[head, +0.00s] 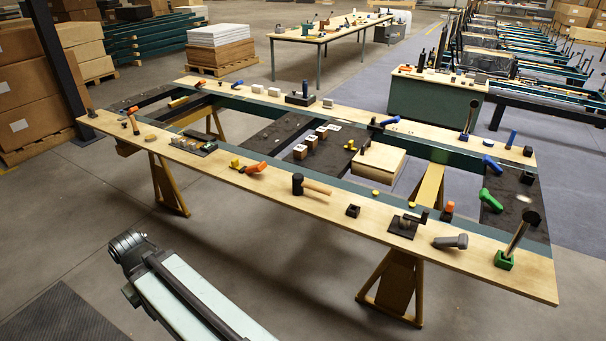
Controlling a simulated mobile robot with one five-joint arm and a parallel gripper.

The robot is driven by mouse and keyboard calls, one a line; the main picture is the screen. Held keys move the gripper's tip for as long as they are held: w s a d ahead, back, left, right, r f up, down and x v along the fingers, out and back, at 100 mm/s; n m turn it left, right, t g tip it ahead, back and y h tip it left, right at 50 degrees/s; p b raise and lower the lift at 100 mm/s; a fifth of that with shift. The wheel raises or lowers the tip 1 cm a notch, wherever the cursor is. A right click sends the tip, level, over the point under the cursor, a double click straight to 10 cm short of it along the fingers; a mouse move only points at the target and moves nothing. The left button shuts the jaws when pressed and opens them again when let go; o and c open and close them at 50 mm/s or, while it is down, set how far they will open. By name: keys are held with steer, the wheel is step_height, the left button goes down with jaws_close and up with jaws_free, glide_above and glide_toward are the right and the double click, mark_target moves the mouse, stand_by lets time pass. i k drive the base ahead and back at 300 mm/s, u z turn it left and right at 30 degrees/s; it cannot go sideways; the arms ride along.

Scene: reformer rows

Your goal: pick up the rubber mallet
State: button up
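The rubber mallet (313,187) has a black head and a light wooden handle. It is on the near wooden plank of the long workbench frame, around the middle of its length. The head is at the left and the handle points right. Nothing covers it. Part of my own arm shows at the lower left, in front of the bench and apart from the mallet. My gripper is not in view, so I cannot see whether it is open or shut.
On the near plank (225,172), an orange-handled tool (256,168) lies left of the mallet and a small black block (353,210) stands to its right. Farther right are a grey bolt-like piece (450,241) and a green block (504,260). Yellow trestles (395,285) stand below.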

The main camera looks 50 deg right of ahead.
mark_target(298, 184)
steer(key=u, duration=0.05)
steer(key=i, duration=0.4)
steer(key=z, duration=0.3)
steer(key=k, duration=0.85)
steer(key=z, duration=0.15)
steer(key=i, duration=1.4)
steer(key=u, duration=0.05)
